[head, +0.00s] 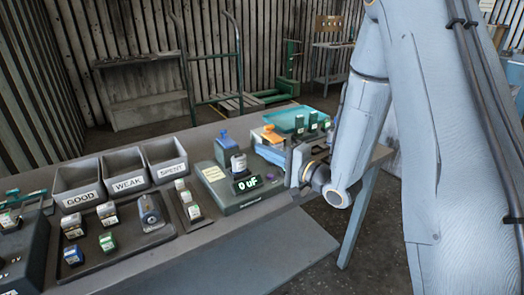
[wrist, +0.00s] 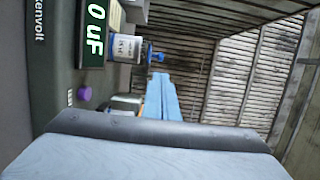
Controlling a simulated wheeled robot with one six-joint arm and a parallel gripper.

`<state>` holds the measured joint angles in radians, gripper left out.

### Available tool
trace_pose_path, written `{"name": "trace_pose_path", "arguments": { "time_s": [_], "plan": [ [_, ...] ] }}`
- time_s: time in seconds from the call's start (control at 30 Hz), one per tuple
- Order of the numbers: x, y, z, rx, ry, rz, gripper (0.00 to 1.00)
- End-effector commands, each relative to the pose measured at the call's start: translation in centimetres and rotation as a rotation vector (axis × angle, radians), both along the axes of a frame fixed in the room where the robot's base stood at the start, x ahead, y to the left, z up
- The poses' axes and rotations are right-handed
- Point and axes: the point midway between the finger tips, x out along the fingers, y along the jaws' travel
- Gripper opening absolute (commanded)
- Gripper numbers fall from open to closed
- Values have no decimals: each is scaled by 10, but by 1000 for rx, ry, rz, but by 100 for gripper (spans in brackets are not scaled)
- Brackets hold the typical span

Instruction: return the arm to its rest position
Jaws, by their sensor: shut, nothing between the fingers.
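My arm comes down from the upper right in the head view, and my gripper (head: 297,160) is at the right end of the workbench, beside the meter (head: 240,187). Its fingers are small and partly hidden in the head view; they appear shut with nothing between them. In the wrist view the meter's display (wrist: 95,32) reads "0 uF" sideways, close by on the left. A pale capacitor (head: 239,163) stands on the meter; it also shows in the wrist view (wrist: 121,48).
Three bins labelled GOOD (head: 79,200), WEAK (head: 128,185) and SPENT (head: 171,171) line the bench's back left. A dark tray (head: 125,252) holds several capacitors and a metal cylinder. A teal tray (head: 290,120) lies behind my gripper. Open floor lies right of the bench.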

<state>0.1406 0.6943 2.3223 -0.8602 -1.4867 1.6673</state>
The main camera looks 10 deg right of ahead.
Motion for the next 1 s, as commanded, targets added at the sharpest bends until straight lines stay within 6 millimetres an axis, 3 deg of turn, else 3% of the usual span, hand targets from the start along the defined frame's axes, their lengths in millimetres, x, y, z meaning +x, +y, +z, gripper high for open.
{"name": "trace_pose_path", "arguments": {
  "time_s": [0.27, 0.43, 0.57, 0.77, 0.87, 1.0],
  "plan": [
    [4, -3, -3, -75, -4, -25, 0],
    [13, -25, -20, -408, 10, -117, 0],
    [6, -54, -35, -708, 65, -160, 0],
    [-32, -94, -52, -1087, 204, -116, 0],
    [-66, -110, -57, -1249, 295, -34, 0],
    [-125, -121, -60, -1409, 428, 144, 0]
  ]
}}
